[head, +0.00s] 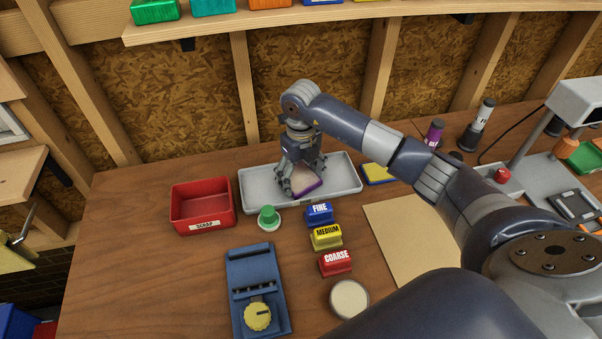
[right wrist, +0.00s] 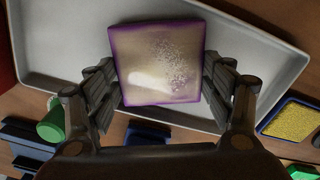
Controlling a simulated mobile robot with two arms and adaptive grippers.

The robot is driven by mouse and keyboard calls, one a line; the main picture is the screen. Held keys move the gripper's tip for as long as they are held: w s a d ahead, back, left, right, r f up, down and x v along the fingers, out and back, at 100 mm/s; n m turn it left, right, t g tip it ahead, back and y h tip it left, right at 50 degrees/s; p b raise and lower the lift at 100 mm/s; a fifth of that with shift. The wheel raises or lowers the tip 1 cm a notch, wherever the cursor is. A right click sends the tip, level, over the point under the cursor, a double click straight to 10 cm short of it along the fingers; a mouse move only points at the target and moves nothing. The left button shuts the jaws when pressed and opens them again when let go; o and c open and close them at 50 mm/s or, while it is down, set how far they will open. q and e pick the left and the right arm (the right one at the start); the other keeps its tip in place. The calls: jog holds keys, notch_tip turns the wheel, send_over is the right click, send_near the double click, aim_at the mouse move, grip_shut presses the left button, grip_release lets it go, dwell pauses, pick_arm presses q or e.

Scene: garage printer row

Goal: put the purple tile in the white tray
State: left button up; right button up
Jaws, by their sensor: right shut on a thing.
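The purple tile (head: 307,182) is a square with purple edges and a worn, pale beige face with a speckled patch. My right gripper (head: 300,180) is shut on it, one finger on each side edge, as the right wrist view (right wrist: 160,62) shows. The white tray (head: 256,192) is long and shallow and lies at the back of the bench. The tile is over the tray's middle; I cannot tell whether it touches the tray floor. In the right wrist view the tray (right wrist: 70,50) spreads behind the tile. My left gripper is not in view.
A red scrap bin (head: 202,205) stands left of the tray. A green knob (head: 268,217) and the FINE (head: 319,214), MEDIUM (head: 327,237) and COARSE (head: 336,262) blocks stand in front. A yellow-topped blue pad (head: 378,174) lies right of the tray.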

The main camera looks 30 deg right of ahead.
jog(key=o, duration=0.7)
jog(key=shift+f, duration=0.15)
jog(key=o, duration=0.4)
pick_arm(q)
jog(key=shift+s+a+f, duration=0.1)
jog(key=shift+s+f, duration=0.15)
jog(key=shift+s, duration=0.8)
